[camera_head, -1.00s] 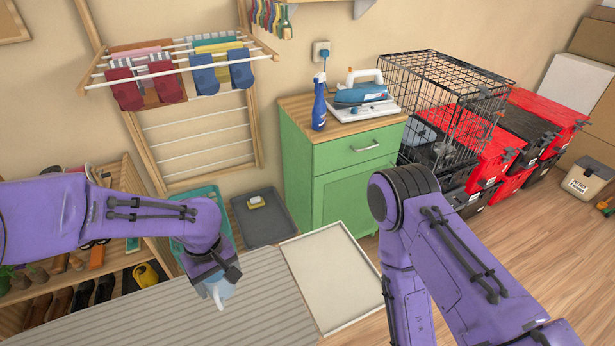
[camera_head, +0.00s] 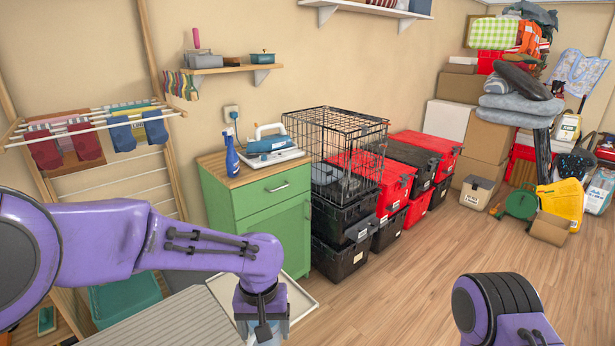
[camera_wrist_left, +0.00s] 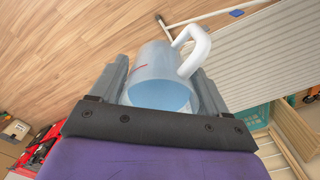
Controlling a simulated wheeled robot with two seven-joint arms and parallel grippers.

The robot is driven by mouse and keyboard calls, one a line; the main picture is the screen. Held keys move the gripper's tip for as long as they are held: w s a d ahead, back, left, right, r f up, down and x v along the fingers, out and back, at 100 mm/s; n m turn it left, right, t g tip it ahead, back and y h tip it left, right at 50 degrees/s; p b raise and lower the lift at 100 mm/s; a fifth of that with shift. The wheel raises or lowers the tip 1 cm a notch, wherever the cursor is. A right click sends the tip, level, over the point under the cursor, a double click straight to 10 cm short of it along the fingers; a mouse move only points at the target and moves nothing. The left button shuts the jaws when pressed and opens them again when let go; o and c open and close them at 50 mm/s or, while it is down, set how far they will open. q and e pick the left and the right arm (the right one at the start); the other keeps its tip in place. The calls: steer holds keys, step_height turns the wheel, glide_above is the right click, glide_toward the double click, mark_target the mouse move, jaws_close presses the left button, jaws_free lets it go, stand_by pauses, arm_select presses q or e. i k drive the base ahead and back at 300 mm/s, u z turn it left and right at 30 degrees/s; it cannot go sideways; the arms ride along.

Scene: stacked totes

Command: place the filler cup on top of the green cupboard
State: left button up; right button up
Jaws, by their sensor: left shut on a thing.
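The filler cup (camera_wrist_left: 155,82) is a pale translucent blue cup with a white handle. It sits between the fingers of my left gripper (camera_wrist_left: 163,95) in the left wrist view, and the gripper is shut on it. In the head view my left gripper (camera_head: 264,322) points down in front of the green cupboard, and only a bit of the cup shows at the bottom edge. The green cupboard (camera_head: 262,225) stands against the wall with a wooden top (camera_head: 232,178). My right gripper is out of view; only part of my right arm shows.
A blue spray bottle (camera_head: 232,157) and an iron on a white stand (camera_head: 272,150) occupy much of the cupboard top; some wood is bare at its front left. A wire crate (camera_head: 345,150) on black boxes adjoins it at right. A drying rack (camera_head: 90,130) hangs at left.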

mark_target(217, 163)
steer(key=z, duration=0.6)
steer(key=i, duration=0.8)
steer(key=z, duration=0.6)
steer(key=i, duration=1.05)
steer(key=u, duration=0.85)
steer(key=i, duration=0.85)
steer(key=u, duration=0.9)
